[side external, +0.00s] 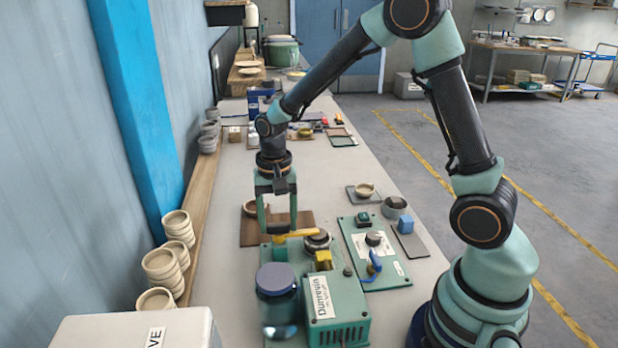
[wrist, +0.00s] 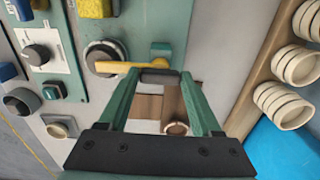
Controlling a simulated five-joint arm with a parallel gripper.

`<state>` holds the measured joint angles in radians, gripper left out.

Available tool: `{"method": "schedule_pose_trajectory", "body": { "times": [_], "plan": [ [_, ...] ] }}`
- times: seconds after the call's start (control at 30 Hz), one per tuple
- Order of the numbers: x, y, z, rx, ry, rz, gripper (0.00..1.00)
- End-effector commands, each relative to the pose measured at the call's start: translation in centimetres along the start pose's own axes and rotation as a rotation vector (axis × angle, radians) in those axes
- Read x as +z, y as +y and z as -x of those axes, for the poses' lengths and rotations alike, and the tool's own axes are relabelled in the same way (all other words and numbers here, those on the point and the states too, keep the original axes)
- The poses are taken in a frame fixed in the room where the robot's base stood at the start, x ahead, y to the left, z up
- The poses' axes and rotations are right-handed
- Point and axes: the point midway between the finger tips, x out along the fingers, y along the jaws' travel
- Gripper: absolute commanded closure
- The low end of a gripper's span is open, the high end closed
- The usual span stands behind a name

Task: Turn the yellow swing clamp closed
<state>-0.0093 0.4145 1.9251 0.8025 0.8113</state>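The yellow swing clamp (side external: 297,234) is a flat bar on the green machine, beside a round dark knob (side external: 317,240). In the wrist view the yellow bar (wrist: 122,66) runs across the knob's edge, and its right end lies by my fingertips. My gripper (side external: 279,228) points down over the machine's far edge. Its two green fingers are wide apart, one on each side in the wrist view (wrist: 159,76). A dark cylinder (wrist: 160,76) shows between the fingertips; I cannot tell what it belongs to. Contact between the fingers and the bar cannot be made out.
A yellow block (side external: 323,260) and a blue-lidded jar (side external: 276,280) stand close to the clamp. A green panel with a blue lever (side external: 375,262) is to the right. Stacked bowls (side external: 160,268) line the left ledge. The bench beyond the brown board (side external: 248,238) is fairly clear.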

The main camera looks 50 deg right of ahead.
Motion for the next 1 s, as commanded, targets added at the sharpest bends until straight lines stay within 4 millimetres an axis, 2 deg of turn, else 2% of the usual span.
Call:
{"method": "schedule_pose_trajectory", "body": {
  "times": [0.03, 0.07, 0.47, 0.57, 1.0],
  "plan": [
    [-0.1, 0.0, 0.1, -0.002, 0.002, -0.005, 0.16],
    [-0.1, 0.0, 0.1, -0.002, 0.002, -0.004, 0.05],
    [-0.1, -0.1, 0.5, -0.002, 0.002, 0.001, 0.05],
    [-0.1, -0.1, 1.6, -0.004, 0.004, 0.001, 0.05],
    [-0.1, -0.1, 10.0, -0.005, 0.005, -0.001, 0.05]
  ]
}}
